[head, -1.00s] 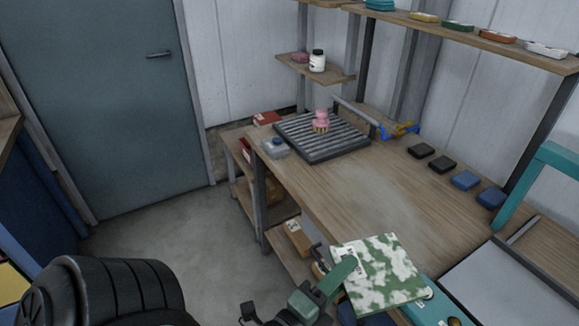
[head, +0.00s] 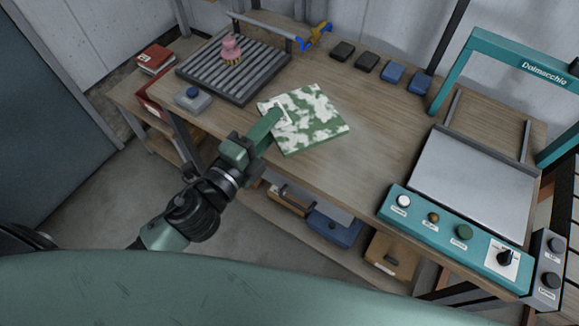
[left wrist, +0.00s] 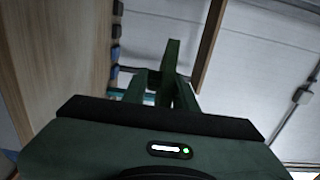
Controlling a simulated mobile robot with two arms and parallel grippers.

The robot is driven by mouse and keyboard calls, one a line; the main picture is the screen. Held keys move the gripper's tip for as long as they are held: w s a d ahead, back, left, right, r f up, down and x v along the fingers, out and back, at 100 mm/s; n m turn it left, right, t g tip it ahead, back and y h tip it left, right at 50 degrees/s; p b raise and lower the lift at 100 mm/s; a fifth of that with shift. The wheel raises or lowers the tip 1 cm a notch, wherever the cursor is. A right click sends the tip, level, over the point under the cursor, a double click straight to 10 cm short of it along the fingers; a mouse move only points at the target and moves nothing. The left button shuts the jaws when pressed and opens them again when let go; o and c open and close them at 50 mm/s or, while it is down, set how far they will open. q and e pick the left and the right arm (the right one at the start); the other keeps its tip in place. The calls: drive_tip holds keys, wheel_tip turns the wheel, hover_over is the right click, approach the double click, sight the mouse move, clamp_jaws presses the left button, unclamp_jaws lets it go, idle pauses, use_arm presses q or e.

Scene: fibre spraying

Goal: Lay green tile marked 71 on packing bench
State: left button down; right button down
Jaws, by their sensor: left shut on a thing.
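The green and white mottled tile (head: 312,122) is over the front left part of the packing bench (head: 375,140) in the head view. My left gripper (head: 277,117) is shut on the tile's left edge, its arm reaching up from the lower left. I cannot tell whether the tile touches the bench top or hangs just above it. The number on it is not readable; a small white mark shows beside the finger. In the left wrist view my green fingers (left wrist: 165,82) show, but I cannot make out the tile clearly. My right gripper is not in view.
A slatted rack (head: 215,70) with a pink-topped brush (head: 231,50) stands left. Dark and blue blocks (head: 392,72) line the back. A teal sealing machine (head: 458,235) stands right. Bare wood lies between tile and machine.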

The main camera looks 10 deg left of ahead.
use_arm(q)
wheel_tip(320, 180, down, 20)
drive_tip(key=b, duration=0.9)
drive_tip(key=c, duration=1.1)
unclamp_jaws()
drive_tip(key=shift+a+r, duration=0.1)
drive_tip(key=b+v, duration=0.3)
drive_tip(key=v, duration=0.9)
drive_tip(key=shift+r, duration=0.25)
